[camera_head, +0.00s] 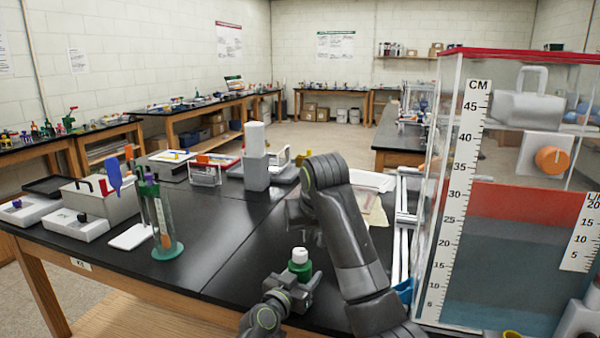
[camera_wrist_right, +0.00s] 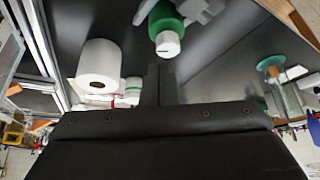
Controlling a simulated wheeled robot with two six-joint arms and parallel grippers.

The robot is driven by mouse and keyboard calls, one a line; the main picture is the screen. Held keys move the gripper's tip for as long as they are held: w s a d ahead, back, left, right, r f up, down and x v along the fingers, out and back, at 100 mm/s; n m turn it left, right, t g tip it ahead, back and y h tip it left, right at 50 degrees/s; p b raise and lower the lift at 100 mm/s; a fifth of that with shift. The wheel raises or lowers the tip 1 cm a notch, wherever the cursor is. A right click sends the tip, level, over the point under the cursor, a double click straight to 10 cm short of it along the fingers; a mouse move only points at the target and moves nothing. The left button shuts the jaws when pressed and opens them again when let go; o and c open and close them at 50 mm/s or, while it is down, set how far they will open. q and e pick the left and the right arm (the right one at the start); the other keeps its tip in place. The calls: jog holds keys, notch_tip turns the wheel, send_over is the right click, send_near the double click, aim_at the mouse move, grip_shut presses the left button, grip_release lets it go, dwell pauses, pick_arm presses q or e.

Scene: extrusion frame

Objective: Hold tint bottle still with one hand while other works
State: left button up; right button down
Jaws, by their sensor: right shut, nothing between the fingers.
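The tint bottle (camera_head: 300,267), green with a white cap, stands upright near the front of the black table. My left gripper (camera_head: 292,287) has its fingers against the bottle's lower body and looks closed on it. In the right wrist view the green bottle (camera_wrist_right: 165,12) appears at the top, its cap toward the picture's middle, with grey gripper parts beside it. My right gripper (camera_wrist_right: 160,80) is shut and empty, apart from the bottle. In the head view the right gripper (camera_head: 297,212) is a dim shape past the bottle, partly hidden by my right arm.
A graduated cylinder with a green base (camera_head: 167,249) stands left on the table. A tall tank (camera_head: 500,255) with a CM scale stands right, beside white rails (camera_head: 403,220). A white roll (camera_wrist_right: 99,66) shows in the right wrist view. Black tabletop left of the bottle is clear.

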aim_at(300, 256)
jog(key=shift+s+a+f, duration=0.1)
jog(key=shift+a+f, duration=0.35)
jog(key=shift+f, duration=0.55)
jog(key=shift+a+f, duration=0.4)
jog(key=shift+f, duration=0.65)
jog(key=shift+s+a+f, duration=0.1)
jog(key=shift+a+f, duration=0.35)
jog(key=shift+f, duration=0.55)
jog(key=shift+w, duration=0.3)
